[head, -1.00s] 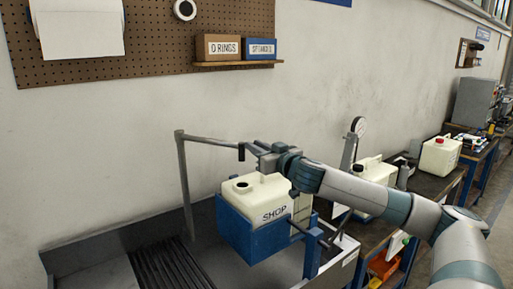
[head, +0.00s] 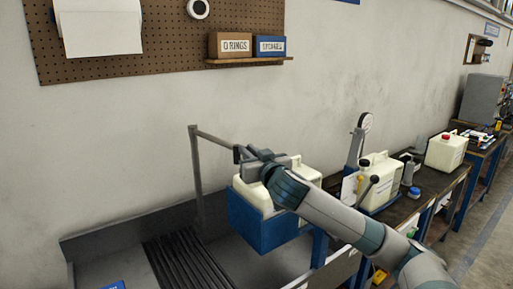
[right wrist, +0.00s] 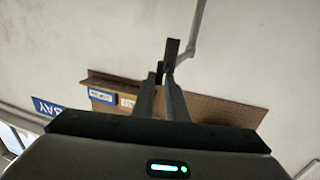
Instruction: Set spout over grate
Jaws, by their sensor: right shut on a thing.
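The spout (head: 215,139) is a grey swing pipe on an upright post, with a dark nozzle at its free end. My right gripper (head: 242,155) is shut at that end, above the left rim of the blue jug cradle. The right wrist view shows the pipe (right wrist: 196,30) running up from the dark tip at my closed fingers (right wrist: 168,72). The grate (head: 180,268), dark and slatted, lies in the grey basin to the left of and below the spout end. My left gripper is not in view.
A cream jug (head: 253,192) sits in the blue cradle (head: 262,228) under my right gripper and forearm. Another jug (head: 380,172) stands on the bench by a dial gauge (head: 364,122). The space above the grate is clear. A pegboard (head: 165,42) hangs behind.

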